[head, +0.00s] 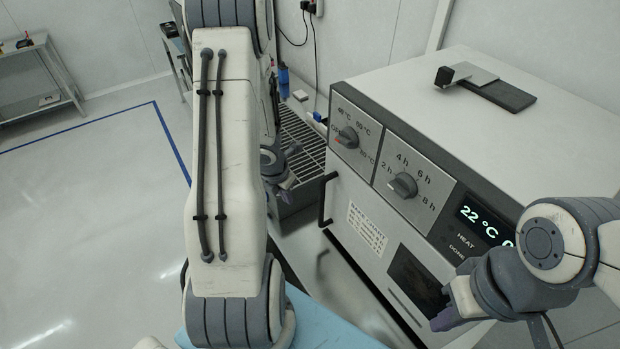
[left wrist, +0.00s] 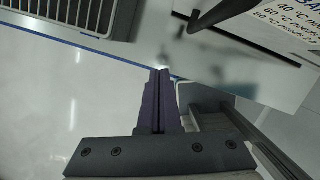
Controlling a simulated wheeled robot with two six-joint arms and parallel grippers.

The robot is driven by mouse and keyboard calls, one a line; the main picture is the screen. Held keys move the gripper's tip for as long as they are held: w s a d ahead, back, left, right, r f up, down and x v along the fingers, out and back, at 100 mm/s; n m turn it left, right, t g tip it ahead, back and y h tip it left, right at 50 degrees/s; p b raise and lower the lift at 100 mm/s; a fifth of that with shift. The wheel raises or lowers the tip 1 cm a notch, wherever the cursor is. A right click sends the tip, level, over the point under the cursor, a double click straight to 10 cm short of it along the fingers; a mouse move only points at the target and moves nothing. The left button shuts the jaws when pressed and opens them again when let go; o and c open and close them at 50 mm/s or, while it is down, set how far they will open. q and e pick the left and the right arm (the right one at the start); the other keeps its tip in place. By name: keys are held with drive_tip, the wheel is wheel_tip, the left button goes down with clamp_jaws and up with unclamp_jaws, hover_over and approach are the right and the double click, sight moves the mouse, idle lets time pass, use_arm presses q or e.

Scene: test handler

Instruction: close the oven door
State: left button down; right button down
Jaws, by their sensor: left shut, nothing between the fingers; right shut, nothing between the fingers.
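The oven (head: 540,130) stands at the right in the head view, with two dials and a lit display on its upper front. Its door (head: 375,265) is below, with a printed label and a dark window; I cannot tell whether a gap is open at its edge. The black bar handle (head: 323,205) is at the door's left end and shows in the left wrist view (left wrist: 222,12). My left gripper (head: 287,184) is shut and empty, left of the handle and apart from it; its purple fingers show in the left wrist view (left wrist: 160,72). My right gripper (head: 442,322) is shut and empty before the oven's lower right front.
A wire rack (head: 302,140) stands left of the oven, with a blue bottle (head: 283,78) behind it. A dark device (head: 480,85) lies on the oven top. A shelf table (head: 35,75) stands far left. The floor at left is clear.

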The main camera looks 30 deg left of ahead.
use_arm(q)
drive_tip(key=b+v, duration=0.1)
drive_tip(key=v, duration=0.7)
drive_tip(key=shift+a, duration=0.35)
use_arm(e)
drive_tip(key=shift+d, duration=0.1)
use_arm(q)
drive_tip(key=shift+w, duration=0.1)
